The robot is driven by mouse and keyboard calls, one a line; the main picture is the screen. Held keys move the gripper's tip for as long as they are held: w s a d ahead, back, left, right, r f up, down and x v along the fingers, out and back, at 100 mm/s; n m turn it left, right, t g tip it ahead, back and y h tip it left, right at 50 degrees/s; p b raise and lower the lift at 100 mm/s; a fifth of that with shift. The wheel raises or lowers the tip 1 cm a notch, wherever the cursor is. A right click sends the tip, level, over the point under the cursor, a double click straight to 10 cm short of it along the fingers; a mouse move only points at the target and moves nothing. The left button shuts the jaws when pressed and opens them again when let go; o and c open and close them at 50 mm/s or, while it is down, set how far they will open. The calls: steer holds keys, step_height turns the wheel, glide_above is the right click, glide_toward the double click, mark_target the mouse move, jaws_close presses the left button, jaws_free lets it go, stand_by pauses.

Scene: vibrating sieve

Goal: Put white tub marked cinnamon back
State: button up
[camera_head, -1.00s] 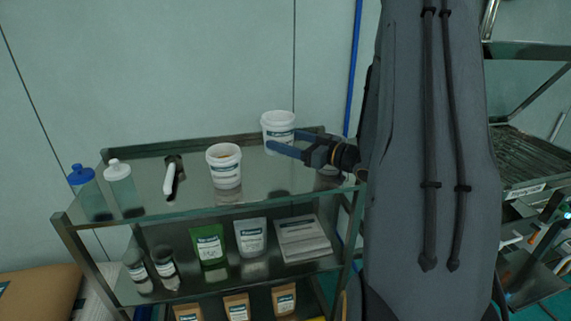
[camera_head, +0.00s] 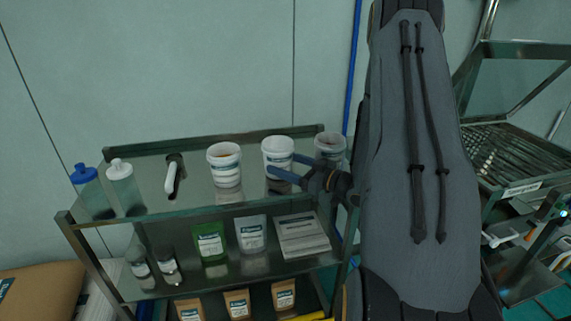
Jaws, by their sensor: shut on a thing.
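My gripper (camera_head: 287,168) is shut on a white tub (camera_head: 277,147) with a dark label, reaching it from the right. The tub is upright at the top shelf of the metal rack (camera_head: 140,214), between two other tubs. Its base is partly hidden by a blue finger, so I cannot tell whether it touches the shelf. The label is too small to read as cinnamon.
A similar white tub (camera_head: 225,165) stands to the left, and a greyer tub (camera_head: 330,147) close to the right.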

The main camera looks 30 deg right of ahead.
steer(key=shift+f, duration=0.1)
steer(key=o, duration=0.8)
steer(key=shift+f, duration=0.1)
steer(key=o, duration=0.4)
steer(key=shift+o, duration=0.2)
steer(key=shift+s+d+r, duration=0.1)
steer(key=shift+r, duration=0.15)
steer(key=b+v, duration=0.2)
steer(key=v, duration=0.9)
steer(key=shift+s+d+b, duration=0.1)
steer(key=shift+s+b, duration=0.3)
steer(key=shift+s, duration=0.1)
